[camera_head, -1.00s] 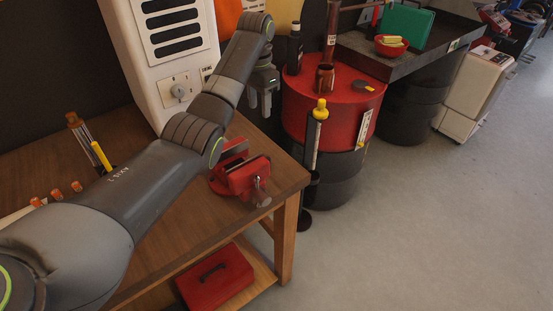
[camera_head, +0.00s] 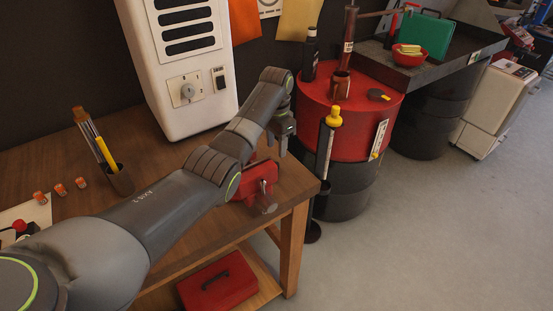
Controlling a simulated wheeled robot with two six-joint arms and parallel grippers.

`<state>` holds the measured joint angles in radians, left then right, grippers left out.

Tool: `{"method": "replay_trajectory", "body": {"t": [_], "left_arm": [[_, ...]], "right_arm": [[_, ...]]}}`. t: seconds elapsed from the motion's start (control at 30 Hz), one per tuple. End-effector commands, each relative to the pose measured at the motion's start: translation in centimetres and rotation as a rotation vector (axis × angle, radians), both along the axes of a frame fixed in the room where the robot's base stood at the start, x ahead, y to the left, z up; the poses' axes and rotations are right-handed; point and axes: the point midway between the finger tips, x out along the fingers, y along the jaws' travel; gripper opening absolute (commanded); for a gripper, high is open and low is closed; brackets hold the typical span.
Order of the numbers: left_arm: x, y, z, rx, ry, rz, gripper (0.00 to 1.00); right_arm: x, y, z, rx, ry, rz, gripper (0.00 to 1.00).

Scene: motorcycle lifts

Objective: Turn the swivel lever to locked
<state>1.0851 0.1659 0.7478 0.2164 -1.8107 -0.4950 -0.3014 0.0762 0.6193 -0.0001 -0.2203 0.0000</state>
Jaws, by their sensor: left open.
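A red bench vise (camera_head: 258,184) sits at the right front corner of the wooden workbench (camera_head: 215,235), with its grey screw end facing the front. My left arm crosses in front of the vise and hides much of its left and back side. I cannot make out the swivel lever on it. My left gripper (camera_head: 283,150) points down just behind and to the right of the vise, close to it. It is open, and I see nothing in it. Its fingertips are partly hidden. My right gripper is out of view.
A white machine (camera_head: 185,60) with a dial stands at the back of the bench. A red and black drum (camera_head: 350,115) stands right of the bench, with a yellow-topped pump (camera_head: 326,140) before it. A pen holder (camera_head: 118,180) is on the left.

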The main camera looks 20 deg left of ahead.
Motion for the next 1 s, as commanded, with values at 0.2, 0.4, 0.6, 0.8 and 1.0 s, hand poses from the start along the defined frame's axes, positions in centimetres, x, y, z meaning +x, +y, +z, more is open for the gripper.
{"method": "replay_trajectory", "body": {"t": [0.2, 0.4, 0.6, 0.8, 1.0], "left_arm": [[-0.1, 0.0, -4.4, 0.0, 0.004, -0.001, 0.41], [0.0, 0.0, -6.4, 0.001, 0.001, -0.001, 0.41], [0.0, 0.0, -6.9, 0.0, -0.001, -0.001, 0.41], [0.0, 0.0, -6.9, 0.0, -0.001, -0.001, 0.4], [0.0, 0.0, -6.9, 0.0, -0.001, -0.001, 0.14]], "right_arm": [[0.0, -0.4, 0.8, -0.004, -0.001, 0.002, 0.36], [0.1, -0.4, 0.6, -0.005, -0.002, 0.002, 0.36], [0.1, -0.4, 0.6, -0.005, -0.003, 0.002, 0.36], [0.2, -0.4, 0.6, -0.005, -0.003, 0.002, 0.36], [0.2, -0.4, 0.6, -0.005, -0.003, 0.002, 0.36]]}}
